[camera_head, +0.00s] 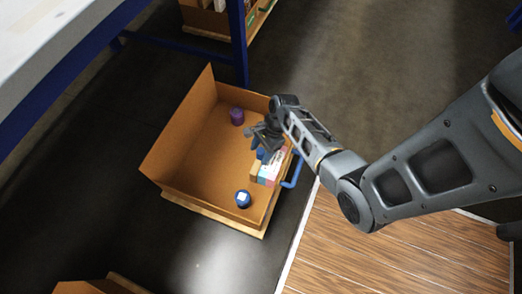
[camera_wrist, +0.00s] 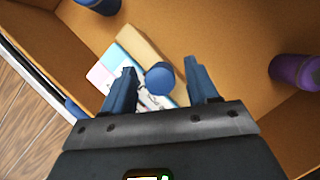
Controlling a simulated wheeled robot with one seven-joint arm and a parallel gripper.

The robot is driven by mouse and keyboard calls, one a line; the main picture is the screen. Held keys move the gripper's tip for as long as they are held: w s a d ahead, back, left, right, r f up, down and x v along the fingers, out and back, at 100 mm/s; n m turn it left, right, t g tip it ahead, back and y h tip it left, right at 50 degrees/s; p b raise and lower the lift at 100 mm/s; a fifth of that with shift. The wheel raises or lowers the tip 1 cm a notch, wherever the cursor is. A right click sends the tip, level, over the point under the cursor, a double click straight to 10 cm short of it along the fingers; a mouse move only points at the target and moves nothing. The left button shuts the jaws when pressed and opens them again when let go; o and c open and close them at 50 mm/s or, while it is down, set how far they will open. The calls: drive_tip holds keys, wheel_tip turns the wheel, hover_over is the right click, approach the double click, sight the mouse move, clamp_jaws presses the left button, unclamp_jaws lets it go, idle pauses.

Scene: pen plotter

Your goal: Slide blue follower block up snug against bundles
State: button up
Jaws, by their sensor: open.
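My gripper (camera_head: 264,138) is over the right side of an orange-brown box, fingers pointing down. In the wrist view its two fingers (camera_wrist: 160,68) stand apart. A round blue knob-like piece (camera_wrist: 159,79) shows between them, apart from both fingers; it seems to be the blue follower, whose body is mostly hidden. In the head view, blue (camera_head: 260,153) shows just below the gripper. The bundles (camera_wrist: 112,68), pink, light blue and white, lie beside it. A tan block (camera_wrist: 140,47) runs along the bundles. Whether the follower touches the bundles cannot be told.
The box (camera_head: 187,140) has a high left wall. A purple cylinder (camera_head: 237,116) stands at its back and a blue white-topped cylinder (camera_head: 242,199) near its front. A blue handle (camera_head: 293,172) is on its right side. The box floor left of the bundles is clear.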

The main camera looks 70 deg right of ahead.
clamp_jaws()
idle(0.6)
